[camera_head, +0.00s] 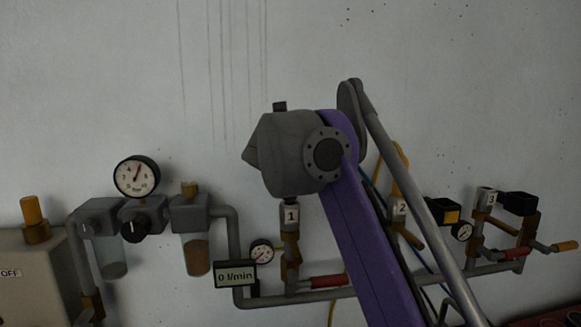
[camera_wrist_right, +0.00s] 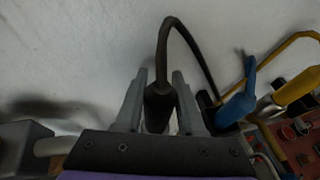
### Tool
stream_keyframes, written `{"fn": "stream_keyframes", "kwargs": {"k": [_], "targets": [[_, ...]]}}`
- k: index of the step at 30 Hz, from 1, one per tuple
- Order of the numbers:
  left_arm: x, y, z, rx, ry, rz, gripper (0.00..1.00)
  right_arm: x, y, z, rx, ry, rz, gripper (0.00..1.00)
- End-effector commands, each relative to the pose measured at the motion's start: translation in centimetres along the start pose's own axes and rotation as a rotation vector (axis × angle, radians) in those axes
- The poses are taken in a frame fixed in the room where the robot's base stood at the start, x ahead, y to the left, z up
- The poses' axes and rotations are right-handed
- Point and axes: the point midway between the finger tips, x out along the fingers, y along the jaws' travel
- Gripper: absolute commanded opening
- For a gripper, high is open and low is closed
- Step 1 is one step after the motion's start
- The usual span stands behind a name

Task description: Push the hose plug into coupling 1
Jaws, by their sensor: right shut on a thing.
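My right gripper (camera_wrist_right: 160,78) shows in the right wrist view, its two grey fingers closed on either side of the dark hose plug (camera_wrist_right: 158,104). A black hose rises from the plug, bends over and runs down to the right. Coupling 1 (camera_head: 291,216) is a grey block with a white "1" label on the wall pipework, low in the middle of the head view. My right arm hides its surroundings just above and to the right. The right gripper and plug are hidden in the head view, so their distance from coupling 1 cannot be told. My left gripper is not in view.
Coupling 2 (camera_head: 399,208) and coupling 3 (camera_head: 490,198) are farther right. A pressure gauge (camera_head: 137,177), filter bowls and a "0 l/min" display (camera_head: 235,275) are on the left. A red-handled valve (camera_head: 326,282) is below coupling 1. The wall above is bare.

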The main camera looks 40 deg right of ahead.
Motion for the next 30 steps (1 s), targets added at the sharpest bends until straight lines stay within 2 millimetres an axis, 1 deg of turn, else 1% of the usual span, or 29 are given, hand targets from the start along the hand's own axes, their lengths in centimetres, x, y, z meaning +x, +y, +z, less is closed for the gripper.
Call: {"fn": "stream_keyframes", "kwargs": {"k": [7, 8, 12, 13, 14, 23, 26, 30], "targets": [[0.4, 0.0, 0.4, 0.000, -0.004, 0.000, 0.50, 0.3, 0.0, -0.7, 0.000, 0.000, 0.000, 0.00], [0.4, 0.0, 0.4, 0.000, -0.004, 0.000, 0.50, 0.3, 0.0, -0.7, 0.000, 0.000, 0.000, 0.40], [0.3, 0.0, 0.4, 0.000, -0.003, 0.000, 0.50, 0.2, 0.0, -0.6, 0.000, 0.000, 0.000, 0.65], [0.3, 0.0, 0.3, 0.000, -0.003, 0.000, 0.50, 0.2, 0.0, -0.6, 0.000, 0.000, 0.000, 0.70], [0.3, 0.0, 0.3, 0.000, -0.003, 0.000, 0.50, 0.2, 0.0, -0.6, 0.000, 0.000, 0.000, 0.73], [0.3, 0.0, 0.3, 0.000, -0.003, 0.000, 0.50, 0.1, 0.0, -0.6, 0.000, 0.000, 0.000, 0.73], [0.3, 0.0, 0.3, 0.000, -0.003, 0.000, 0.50, -0.8, 0.0, -0.6, 0.001, 0.001, 0.001, 0.73], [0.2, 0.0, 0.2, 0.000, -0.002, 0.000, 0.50, -3.2, 0.1, -0.6, 0.000, 0.000, 0.003, 0.73]]}}
